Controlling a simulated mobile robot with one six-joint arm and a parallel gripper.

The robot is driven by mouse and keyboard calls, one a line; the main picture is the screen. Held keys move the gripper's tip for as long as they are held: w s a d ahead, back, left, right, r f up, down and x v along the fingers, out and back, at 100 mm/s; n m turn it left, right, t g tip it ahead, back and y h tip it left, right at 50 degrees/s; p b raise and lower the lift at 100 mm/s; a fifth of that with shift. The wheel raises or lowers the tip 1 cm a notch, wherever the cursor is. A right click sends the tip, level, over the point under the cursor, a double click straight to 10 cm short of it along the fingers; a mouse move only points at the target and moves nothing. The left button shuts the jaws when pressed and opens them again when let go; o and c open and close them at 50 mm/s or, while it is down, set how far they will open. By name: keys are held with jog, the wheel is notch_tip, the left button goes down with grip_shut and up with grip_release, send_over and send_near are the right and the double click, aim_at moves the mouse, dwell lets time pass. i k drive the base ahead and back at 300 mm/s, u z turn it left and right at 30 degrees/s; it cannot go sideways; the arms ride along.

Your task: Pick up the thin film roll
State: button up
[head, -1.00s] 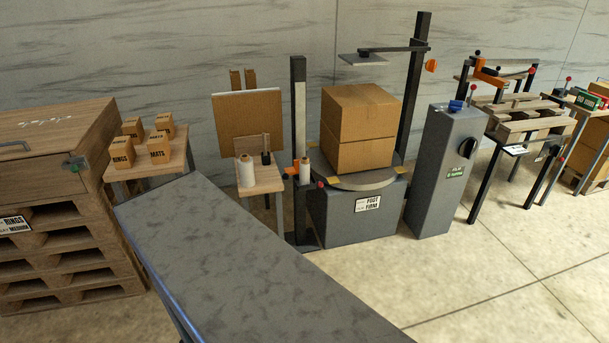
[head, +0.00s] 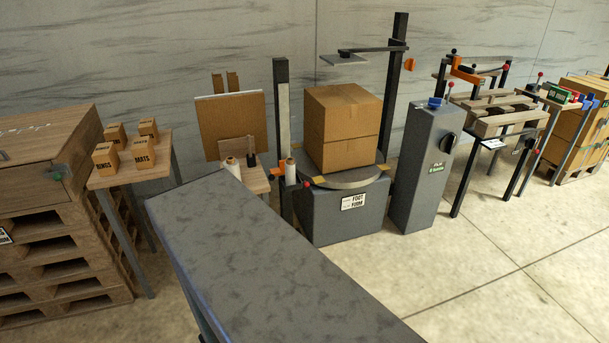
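Two pale film rolls show in the head view. One white roll (head: 232,167) stands upright on a small wooden stand (head: 257,184), its lower part hidden behind the near grey tabletop. The other roll (head: 291,171) is upright on the carriage of the dark post beside the turntable. They are too small here for me to tell which is the thin one. A small dark upright object (head: 251,160) is beside the roll on the stand. My gripper is not in view.
A long grey tabletop (head: 270,260) fills the near middle, in front of the stand. Stacked cartons (head: 342,125) sit on the turntable (head: 350,180). A grey control cabinet (head: 425,165) stands to its right. Small boxes (head: 140,152) are on a left table. Floor at right is clear.

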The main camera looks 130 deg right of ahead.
aim_at(289, 164)
jog(key=u, duration=0.5)
jog(key=k, duration=0.15)
jog(key=z, duration=2.5)
jog(key=k, duration=0.15)
jog(key=z, duration=1.55)
jog(key=k, duration=0.65)
jog(key=u, duration=0.15)
jog(key=i, duration=0.4)
